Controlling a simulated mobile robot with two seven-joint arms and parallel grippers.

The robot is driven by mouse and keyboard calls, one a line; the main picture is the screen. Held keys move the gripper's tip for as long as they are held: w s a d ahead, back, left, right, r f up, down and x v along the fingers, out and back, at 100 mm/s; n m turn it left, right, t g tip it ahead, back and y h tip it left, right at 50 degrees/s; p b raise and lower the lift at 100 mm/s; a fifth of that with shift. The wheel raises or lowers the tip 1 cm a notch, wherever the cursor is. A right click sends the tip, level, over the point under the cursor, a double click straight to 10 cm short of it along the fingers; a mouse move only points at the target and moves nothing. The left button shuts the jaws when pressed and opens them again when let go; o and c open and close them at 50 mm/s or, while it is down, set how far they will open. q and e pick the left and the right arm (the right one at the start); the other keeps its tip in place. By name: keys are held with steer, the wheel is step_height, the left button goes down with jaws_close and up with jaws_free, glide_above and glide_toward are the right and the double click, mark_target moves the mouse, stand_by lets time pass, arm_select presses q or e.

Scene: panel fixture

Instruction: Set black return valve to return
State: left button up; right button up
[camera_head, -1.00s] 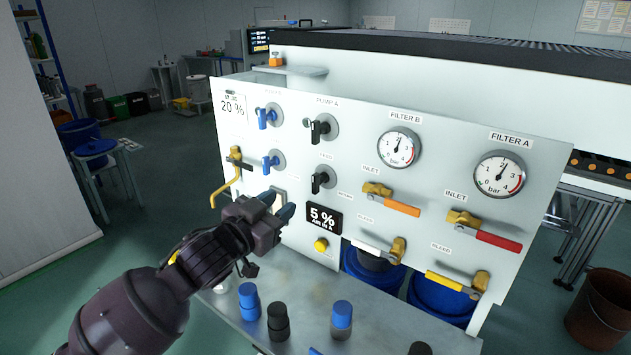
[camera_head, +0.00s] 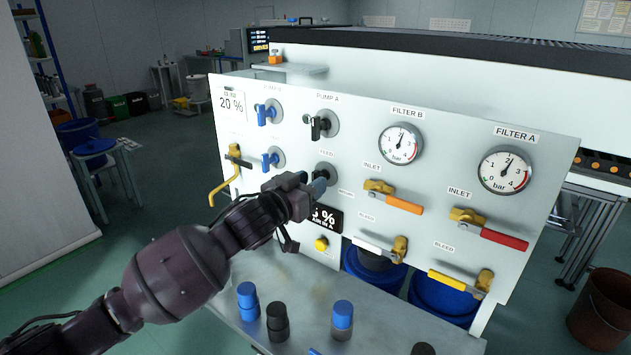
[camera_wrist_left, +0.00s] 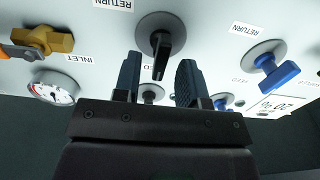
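The lower black valve (camera_head: 325,172) on the panel sits under the FEED label and is partly hidden by my left gripper (camera_head: 318,186) in the head view. In the wrist view its black handle (camera_wrist_left: 161,58) points down the picture, toward the partly hidden FEED label and away from a RETURN label (camera_wrist_left: 113,4). My left gripper (camera_wrist_left: 160,62) is open, with one finger on each side of the handle's line. The handle shows between the fingertips, and I see no contact. My right gripper is not in view.
Another black valve (camera_head: 321,124) sits above, and blue valves (camera_head: 268,114) are to the left. The 5 % display (camera_head: 327,218) is partly covered by my gripper. Yellow-based inlet handles (camera_head: 401,204) stick out at right. Several bottles (camera_head: 342,318) stand on the shelf below.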

arm_select(q)
steer(key=shift+x, duration=0.95)
steer(key=shift+w+d, duration=0.15)
steer(key=shift+w, duration=0.05)
jaws_close()
